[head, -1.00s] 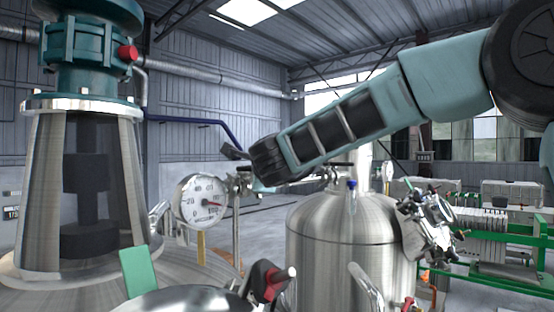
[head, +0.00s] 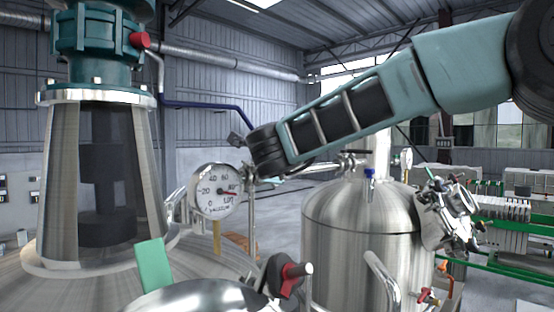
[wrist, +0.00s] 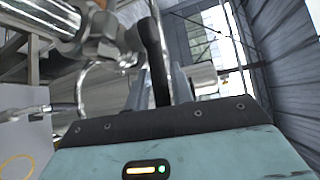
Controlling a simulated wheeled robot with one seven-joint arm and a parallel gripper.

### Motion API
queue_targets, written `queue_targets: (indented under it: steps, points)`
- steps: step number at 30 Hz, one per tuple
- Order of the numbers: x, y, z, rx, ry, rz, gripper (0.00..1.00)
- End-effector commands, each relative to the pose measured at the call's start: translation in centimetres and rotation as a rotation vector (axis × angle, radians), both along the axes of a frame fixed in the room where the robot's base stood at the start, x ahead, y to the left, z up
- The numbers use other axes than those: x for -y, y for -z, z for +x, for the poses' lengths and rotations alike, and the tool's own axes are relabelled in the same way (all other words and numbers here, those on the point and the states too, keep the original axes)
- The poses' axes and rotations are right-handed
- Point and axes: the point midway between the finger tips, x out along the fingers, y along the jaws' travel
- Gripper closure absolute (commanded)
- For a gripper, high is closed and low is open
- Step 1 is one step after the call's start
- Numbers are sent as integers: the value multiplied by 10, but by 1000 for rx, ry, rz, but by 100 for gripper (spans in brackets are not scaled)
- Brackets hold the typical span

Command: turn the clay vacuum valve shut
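In the wrist view a dark lever handle (wrist: 155,60) stands between the two grey fingers of my gripper (wrist: 158,90). The fingers are apart, one on each side of it; I cannot tell whether they press on it. In the head view my arm reaches in from the upper right and ends beside a round vacuum gauge (head: 215,191). My fingers and the valve are largely hidden there behind my wrist.
A large steel tank with a teal motor (head: 100,38) stands at left. A smaller steel tank (head: 360,225) stands below my arm, with a cluster of metal fittings (head: 448,215) at its right. A red-and-black handle (head: 288,273) rises at the front. Green-framed equipment (head: 505,215) is at right.

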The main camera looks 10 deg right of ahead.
Motion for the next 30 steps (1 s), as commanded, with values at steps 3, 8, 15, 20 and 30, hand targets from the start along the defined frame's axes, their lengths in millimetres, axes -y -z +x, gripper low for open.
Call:
queue_targets:
  steps: [3,8,15,20,30]
  points:
    - [0,-1,0,1,-1,0,77]
    - [-2,-1,-6,4,-2,1,77]
    - [-11,-4,-48,6,-5,2,77]
    - [-18,-9,-86,6,-4,2,77]
    - [-31,-20,-152,4,-3,2,77]
